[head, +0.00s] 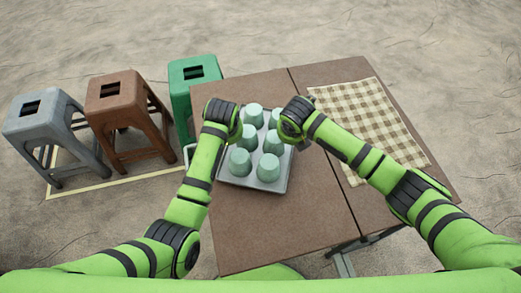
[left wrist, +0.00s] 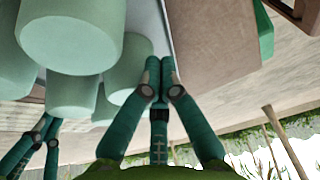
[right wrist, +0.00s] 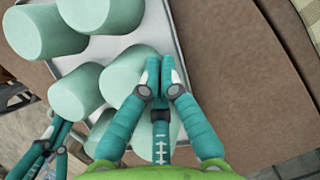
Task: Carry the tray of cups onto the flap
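A grey tray (head: 228,181) rests on the brown left part of the table. Several pale green cups (head: 268,167) stand upside down on it. My left gripper (left wrist: 161,64) is at the tray's left side and my right gripper (right wrist: 161,64) at its right side. In each wrist view the fingers are together, with their tips beside the tray's rim and overlapping a cup in the picture. I cannot see any rim between the tips. In the head view the wrists hide the fingertips. The flap (head: 345,205) is the table's right part, beyond a seam.
A checked cloth (head: 367,120) covers much of the flap. A green stool (head: 185,72), a brown stool (head: 115,90) and a grey stool (head: 43,118) stand left of the table. The table between tray and seam is bare.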

